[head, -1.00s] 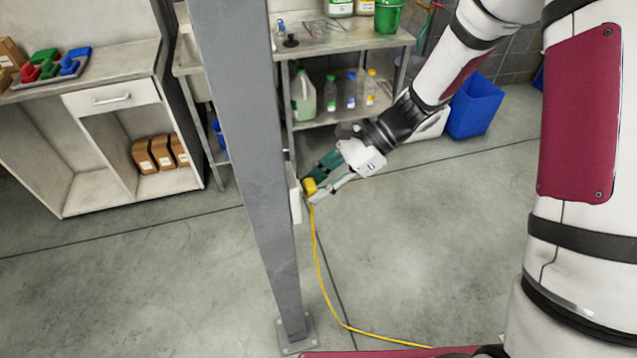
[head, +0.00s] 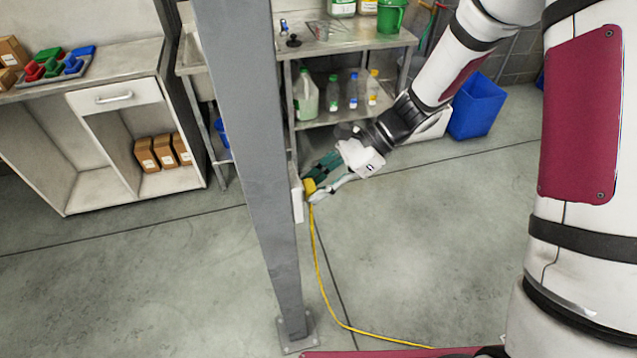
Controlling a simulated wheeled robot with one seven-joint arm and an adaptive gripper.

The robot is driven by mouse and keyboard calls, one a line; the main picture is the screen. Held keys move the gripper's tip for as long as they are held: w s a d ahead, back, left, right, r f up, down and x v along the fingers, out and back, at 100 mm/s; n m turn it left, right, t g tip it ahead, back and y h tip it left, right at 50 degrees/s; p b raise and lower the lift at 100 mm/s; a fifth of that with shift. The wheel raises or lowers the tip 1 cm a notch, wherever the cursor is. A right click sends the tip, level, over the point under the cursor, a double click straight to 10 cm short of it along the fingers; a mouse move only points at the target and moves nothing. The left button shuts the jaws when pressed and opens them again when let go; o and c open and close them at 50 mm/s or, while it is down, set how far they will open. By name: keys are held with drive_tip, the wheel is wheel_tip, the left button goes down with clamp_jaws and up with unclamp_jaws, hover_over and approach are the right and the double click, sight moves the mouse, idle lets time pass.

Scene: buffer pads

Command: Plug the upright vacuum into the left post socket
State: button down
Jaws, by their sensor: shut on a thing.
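A yellow plug (head: 309,187) on a yellow cord (head: 321,270) is held between the fingers of my gripper (head: 313,186), which is shut on it. The plug is right beside a white socket box (head: 297,202) on the right side of the grey post (head: 262,150). The socket's face is mostly hidden by the post's edge and the gripper, so I cannot tell whether the prongs are in. The cord hangs from the plug to the floor and runs toward the bottom right. The upright vacuum is not in view.
A steel bench (head: 345,42) with bottles on its lower shelf stands behind the post. A blue bin (head: 476,106) is to the right. A white cabinet (head: 100,75) with a tray of coloured pads (head: 56,66) is at left. The floor around the post is clear.

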drive_tip(key=c, duration=1.1)
unclamp_jaws()
drive_tip(key=v, duration=1.2)
drive_tip(key=s+d+r+n+t+h, duration=0.2)
drive_tip(key=s+d+r+n+h, duration=0.1)
drive_tip(key=s+r+n, duration=0.2)
drive_tip(key=s+d+r+n+t+h, duration=0.3)
drive_tip(key=s+d+r+n, duration=0.1)
drive_tip(key=s, duration=0.4)
drive_tip(key=s+d+r+n+t+h, duration=0.3)
drive_tip(key=s+r+n+h, duration=0.1)
drive_tip(key=s+r+n, duration=0.1)
drive_tip(key=shift+s+d+r+n, duration=0.1)
drive_tip(key=shift+s+r+n, duration=0.15)
drive_tip(key=shift+s, duration=0.3)
drive_tip(key=shift+s+d+r+n, duration=0.15)
drive_tip(key=shift+s+r, duration=0.15)
drive_tip(key=shift+s, duration=0.25)
